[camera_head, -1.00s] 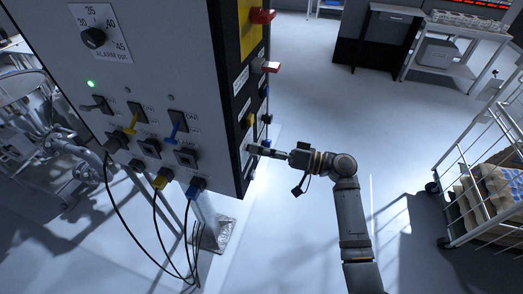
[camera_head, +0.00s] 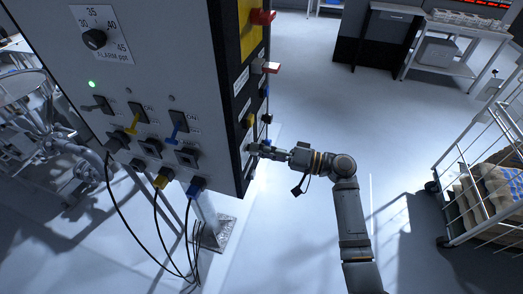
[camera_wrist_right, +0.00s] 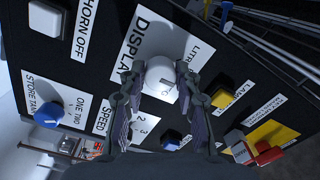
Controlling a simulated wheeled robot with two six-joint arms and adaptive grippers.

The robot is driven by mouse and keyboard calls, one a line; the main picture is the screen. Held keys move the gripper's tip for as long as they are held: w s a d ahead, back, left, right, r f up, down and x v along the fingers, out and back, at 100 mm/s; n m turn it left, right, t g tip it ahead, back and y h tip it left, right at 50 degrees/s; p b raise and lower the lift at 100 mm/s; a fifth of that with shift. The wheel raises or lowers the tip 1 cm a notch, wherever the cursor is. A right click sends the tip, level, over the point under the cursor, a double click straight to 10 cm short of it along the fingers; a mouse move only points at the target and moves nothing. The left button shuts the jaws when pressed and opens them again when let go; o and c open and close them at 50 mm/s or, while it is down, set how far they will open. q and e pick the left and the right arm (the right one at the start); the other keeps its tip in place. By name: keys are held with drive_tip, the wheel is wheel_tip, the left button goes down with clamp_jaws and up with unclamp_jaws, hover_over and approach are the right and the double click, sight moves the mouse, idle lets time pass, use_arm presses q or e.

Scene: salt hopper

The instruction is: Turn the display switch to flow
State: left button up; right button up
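The white round display switch (camera_wrist_right: 161,78) sits on the white label (camera_wrist_right: 146,38) reading DISPLAY, on the cabinet's narrow dark side panel. Part of a word beginning LITR shows by it; no flow marking is readable. In the right wrist view my right gripper (camera_wrist_right: 158,82) is open, with one finger on each side of the switch. Whether either finger touches it is unclear. In the head view my right gripper (camera_head: 262,151) reaches in from the right to the panel's lower part, and the switch is hidden. My left gripper is not in view.
A red lever (camera_head: 262,16) juts out higher up. A wire cart (camera_head: 480,190) stands at right; floor between is clear.

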drive_tip(key=o, duration=0.4)
drive_tip(key=v, duration=1.2)
drive_tip(key=shift+w, duration=0.1)
